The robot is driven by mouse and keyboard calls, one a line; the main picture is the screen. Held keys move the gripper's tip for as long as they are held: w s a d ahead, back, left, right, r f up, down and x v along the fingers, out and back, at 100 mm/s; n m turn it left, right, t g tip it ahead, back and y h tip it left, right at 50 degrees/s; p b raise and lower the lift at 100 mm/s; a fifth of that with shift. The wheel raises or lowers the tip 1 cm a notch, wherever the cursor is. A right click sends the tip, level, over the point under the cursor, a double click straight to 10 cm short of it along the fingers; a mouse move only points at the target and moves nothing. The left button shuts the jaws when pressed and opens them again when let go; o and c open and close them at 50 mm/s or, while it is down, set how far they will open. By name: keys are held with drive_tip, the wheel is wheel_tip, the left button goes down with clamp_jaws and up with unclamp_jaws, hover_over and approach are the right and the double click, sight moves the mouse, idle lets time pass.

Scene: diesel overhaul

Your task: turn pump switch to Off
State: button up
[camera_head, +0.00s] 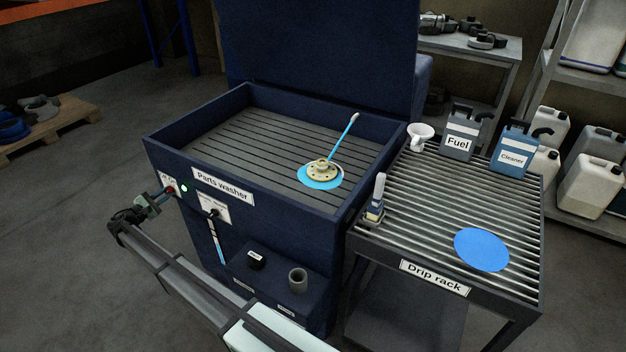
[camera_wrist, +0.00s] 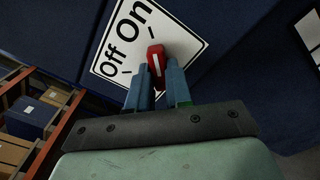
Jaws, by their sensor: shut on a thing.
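The pump switch is a small red knob (camera_wrist: 156,52) with a white line, on a white plate (camera_wrist: 112,52) marked "Off" and "On". Its visible end points up in the wrist view, nearer the tick beside "On" than the one beside "Off". My gripper (camera_wrist: 157,83) is shut on the knob, one finger on each side, hiding its lower part. In the head view my gripper (camera_head: 162,194) meets the front left of the parts washer (camera_head: 195,172), where a bit of the red knob (camera_head: 170,189) shows.
A second panel (camera_head: 214,208) with a hanging brush (camera_head: 217,243) is further right. A flanged part (camera_head: 322,170) lies in the washer basin. The drip rack (camera_head: 435,278) stands right.

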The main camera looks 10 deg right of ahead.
drive_tip(key=n, duration=0.9)
drive_tip(key=shift+w+a, duration=0.1)
drive_tip(key=n, duration=0.5)
drive_tip(key=shift+f, duration=0.1)
drive_tip(key=n, duration=0.4)
drive_tip(key=shift+w+a, duration=0.1)
drive_tip(key=o, duration=1.5)
